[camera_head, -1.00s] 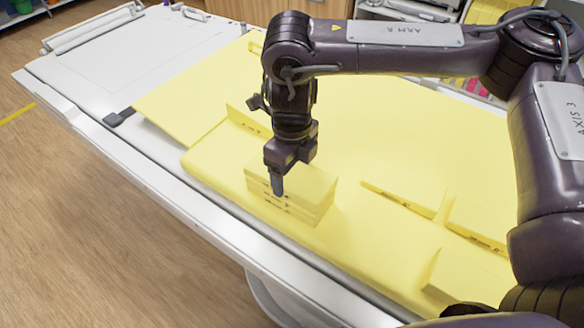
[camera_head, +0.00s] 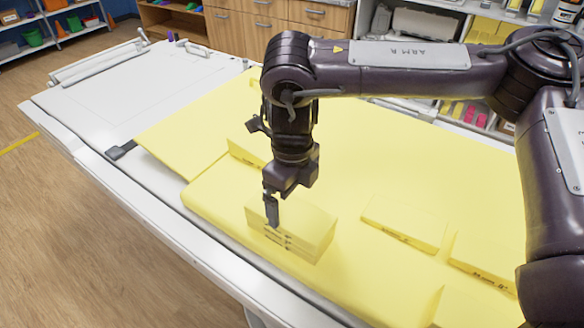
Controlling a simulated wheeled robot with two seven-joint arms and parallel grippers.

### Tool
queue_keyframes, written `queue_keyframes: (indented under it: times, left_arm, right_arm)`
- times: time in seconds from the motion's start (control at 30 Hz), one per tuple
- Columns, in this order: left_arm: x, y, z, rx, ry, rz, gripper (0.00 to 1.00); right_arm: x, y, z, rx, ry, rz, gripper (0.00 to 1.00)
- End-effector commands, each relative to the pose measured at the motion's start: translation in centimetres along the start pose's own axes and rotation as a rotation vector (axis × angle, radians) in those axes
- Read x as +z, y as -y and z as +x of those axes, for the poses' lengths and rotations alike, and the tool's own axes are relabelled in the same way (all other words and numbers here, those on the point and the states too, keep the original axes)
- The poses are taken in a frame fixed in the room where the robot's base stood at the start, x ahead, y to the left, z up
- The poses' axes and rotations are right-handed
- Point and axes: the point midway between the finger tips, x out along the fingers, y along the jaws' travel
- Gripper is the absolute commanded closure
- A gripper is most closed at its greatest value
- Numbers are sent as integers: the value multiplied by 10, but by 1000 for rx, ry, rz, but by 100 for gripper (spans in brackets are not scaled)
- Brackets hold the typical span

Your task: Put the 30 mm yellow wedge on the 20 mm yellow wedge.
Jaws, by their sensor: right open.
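A stack of yellow wedges (camera_head: 305,232) stands on the yellow pad near the front edge of the table. Its layers are flush, with small dark labels on the front face that I cannot read, so I cannot tell which layer is the 30 mm or the 20 mm wedge. My right gripper (camera_head: 271,210) points down at the front of the stack's top and overlaps it in the picture. It is open. Whether its fingers touch the stack is unclear. My left gripper is not in view.
Other yellow wedges lie on the yellow pad: one behind the stack (camera_head: 247,147), one to the right (camera_head: 403,222), one farther right (camera_head: 483,262) and one at the lower right (camera_head: 462,308). Shelves stand behind.

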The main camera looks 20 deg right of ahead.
Motion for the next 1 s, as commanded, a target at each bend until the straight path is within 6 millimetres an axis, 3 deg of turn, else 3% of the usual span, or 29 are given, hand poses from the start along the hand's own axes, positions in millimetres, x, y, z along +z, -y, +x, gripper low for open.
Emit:
queue_keyframes:
  times: [0.03,0.2,0.4,1.0]
  left_arm:
    - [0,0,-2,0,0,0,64]
    - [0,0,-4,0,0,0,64]
    - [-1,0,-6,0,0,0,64]
    - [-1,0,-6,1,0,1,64]
  right_arm:
    - [1,1,-14,-6,6,-2,2]
    - [1,0,-50,-5,3,-1,2]
    - [1,0,-78,-2,1,-2,2]
    - [0,0,-87,0,0,-1,2]
